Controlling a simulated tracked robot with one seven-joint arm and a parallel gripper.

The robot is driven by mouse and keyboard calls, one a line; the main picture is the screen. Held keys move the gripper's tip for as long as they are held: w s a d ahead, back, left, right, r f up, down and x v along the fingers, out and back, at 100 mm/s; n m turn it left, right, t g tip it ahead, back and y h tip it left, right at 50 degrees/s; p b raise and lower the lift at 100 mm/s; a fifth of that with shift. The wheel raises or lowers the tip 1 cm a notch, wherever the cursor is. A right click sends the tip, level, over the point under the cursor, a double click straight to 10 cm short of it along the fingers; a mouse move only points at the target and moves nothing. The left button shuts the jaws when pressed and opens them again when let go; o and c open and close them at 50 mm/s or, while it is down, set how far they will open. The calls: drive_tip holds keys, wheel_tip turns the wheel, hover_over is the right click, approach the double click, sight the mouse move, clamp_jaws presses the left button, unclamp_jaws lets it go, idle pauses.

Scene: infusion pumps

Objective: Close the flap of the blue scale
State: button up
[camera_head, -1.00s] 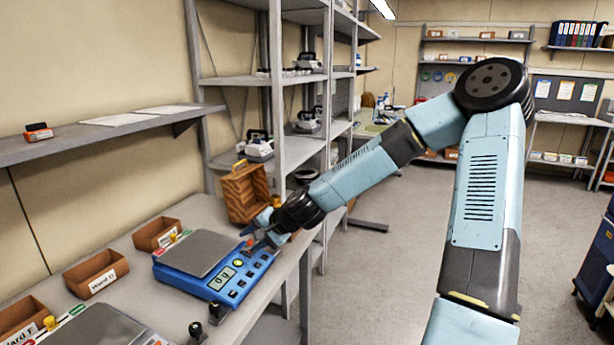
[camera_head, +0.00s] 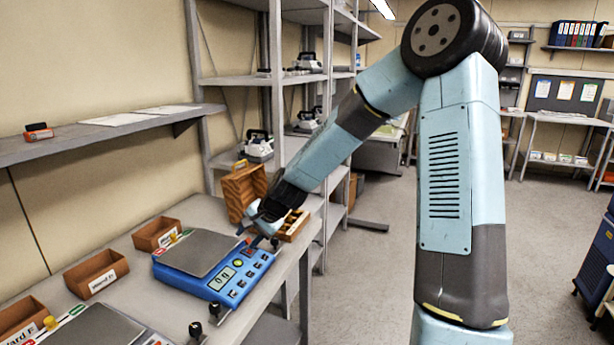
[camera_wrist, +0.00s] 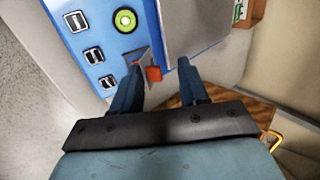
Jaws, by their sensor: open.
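The blue scale (camera_head: 215,292) stands on the bench with a grey weighing plate (camera_head: 198,252) on top; its display reads 0 g. In the wrist view the scale's blue panel (camera_wrist: 108,62) shows several keys and a green round button. A small flap with an orange-red tab (camera_wrist: 153,73) sits at the scale's near edge there and seems raised; its exact angle is unclear. My gripper (camera_head: 255,234) is open over the scale's far right corner. In the wrist view its fingertips (camera_wrist: 160,67) lie on either side of the tab, with no clear contact visible.
Brown bins (camera_head: 97,274) line the bench by the wall. A second scale (camera_head: 95,328) is at the front left, and black knobs (camera_head: 214,310) are at the bench's front edge.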

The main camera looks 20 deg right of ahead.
drive_tip(key=shift+w+a+r+g+h, duration=0.2)
drive_tip(key=shift+a+g+h, duration=0.1)
drive_tip(key=shift+g+h, duration=0.15)
drive_tip(key=shift+w+a+r+g+h, duration=0.1)
drive_tip(key=shift+w+a+g+h, duration=0.1)
drive_tip(key=shift+a+g+h, duration=0.25)
drive_tip(key=shift+d+h, duration=0.1)
drive_tip(key=shift+h, duration=0.2)
drive_tip(key=shift+w+a+r+g+h, duration=0.1)
drive_tip(key=shift+w+a+g+h, duration=0.25)
drive_tip(key=shift+g+h, duration=0.25)
drive_tip(key=shift+w+a+r+g+h, duration=0.1)
drive_tip(key=shift+w+a+g+h, duration=0.2)
drive_tip(key=shift+g+h, duration=0.3)
wheel_tip(320, 180, up, 14)
drive_tip(key=s+d, duration=0.1)
drive_tip(key=d, duration=0.1)
drive_tip(key=s+d+r+n+t, duration=0.1)
drive_tip(key=s+d+r, duration=0.1)
drive_tip(key=s+d, duration=0.2)
drive_tip(key=s+d+r+n+t, duration=0.1)
drive_tip(key=s+d+r+n, duration=0.1)
drive_tip(key=s, duration=0.6)
drive_tip(key=s+d+r+n+t+h, duration=0.1)
drive_tip(key=s+d+r, duration=0.3)
drive_tip(key=s+d, duration=0.2)
drive_tip(key=shift+d, duration=0.25)
